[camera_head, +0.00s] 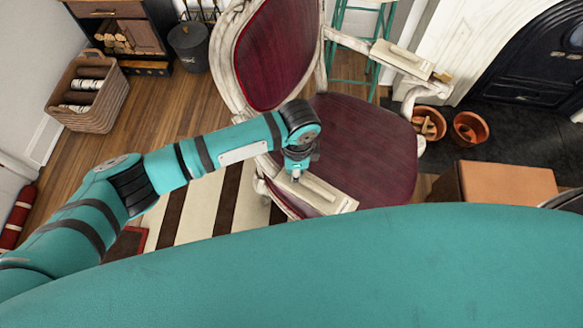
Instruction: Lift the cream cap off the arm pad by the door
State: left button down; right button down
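An armchair with a dark red seat (370,150) and back stands in the middle, its carved frame whitish. The near armrest carries a cream piece (338,203) that looks like a cap on the pad. The far armrest, beside the fireplace with the black door, carries a similar cream piece (402,60). My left gripper (296,177) points down at the rear end of the near armrest, close to its cream piece. Whether it touches, and whether its fingers are open, is too small to tell. My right gripper is not in view.
A black fireplace door (530,60) is at upper right, with two terracotta pots (469,129) before it. A brown box (507,182) stands right of the chair. A wicker basket (98,108) and a black bucket (189,46) are at upper left. Wooden floor lies open between.

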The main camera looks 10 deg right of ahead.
pick_arm(q)
jog(key=shift+d+r, duration=0.7)
jog(key=shift+r, duration=0.05)
notch_tip(320, 180, up, 11)
jog(key=a, duration=0.1)
jog(key=shift+f, duration=0.2)
jog(key=shift+a, duration=0.15)
